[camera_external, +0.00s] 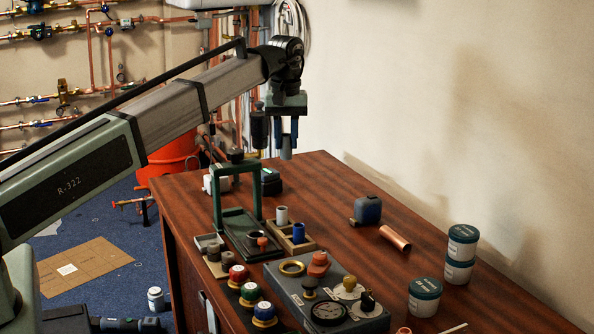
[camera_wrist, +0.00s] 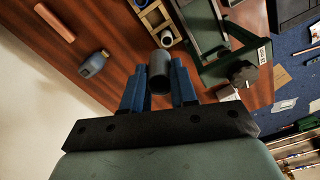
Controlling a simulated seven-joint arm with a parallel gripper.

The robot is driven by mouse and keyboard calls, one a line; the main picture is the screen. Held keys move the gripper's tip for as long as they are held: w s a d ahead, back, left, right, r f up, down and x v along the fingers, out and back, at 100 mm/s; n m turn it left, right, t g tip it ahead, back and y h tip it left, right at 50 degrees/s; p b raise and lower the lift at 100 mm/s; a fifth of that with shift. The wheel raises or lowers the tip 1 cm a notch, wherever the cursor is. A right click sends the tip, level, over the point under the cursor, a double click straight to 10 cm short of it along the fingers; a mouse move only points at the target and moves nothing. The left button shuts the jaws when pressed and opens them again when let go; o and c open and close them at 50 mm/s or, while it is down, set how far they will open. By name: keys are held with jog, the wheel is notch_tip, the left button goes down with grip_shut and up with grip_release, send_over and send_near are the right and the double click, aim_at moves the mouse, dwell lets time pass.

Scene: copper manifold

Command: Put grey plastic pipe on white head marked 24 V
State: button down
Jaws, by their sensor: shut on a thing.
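My gripper (camera_external: 287,128) is shut on the grey plastic pipe (camera_external: 286,146) and holds it upright in the air above the back of the table. In the wrist view the pipe (camera_wrist: 160,74) sits between the blue fingers, with its open end towards the table. A whitish object (camera_external: 209,183), partly hidden by a green frame, stands at the back left of the table. I cannot read a 24 V mark on it, so I cannot tell whether it is the white head.
The green frame (camera_external: 217,205) stands upright on the table. A wooden tray (camera_external: 306,246) beside it holds a white and a blue cylinder. A grey gauge panel (camera_external: 290,297), a tape measure (camera_external: 367,209), a copper pipe (camera_external: 395,238) and stacked tubs (camera_external: 461,243) are nearby. The back right is clear.

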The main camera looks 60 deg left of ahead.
jog(key=s+a, duration=0.4)
jog(key=a, duration=1.3)
jog(key=s+a, duration=0.4)
jog(key=a, duration=1.2)
jog(key=shift+d+f, duration=0.15)
jog(key=shift+f, duration=7.4)
jog(key=shift+f, duration=0.1)
jog(key=c, duration=0.9)
grip_release()
notch_tip(320, 180, up, 12)
jog(key=shift+r, duration=0.15)
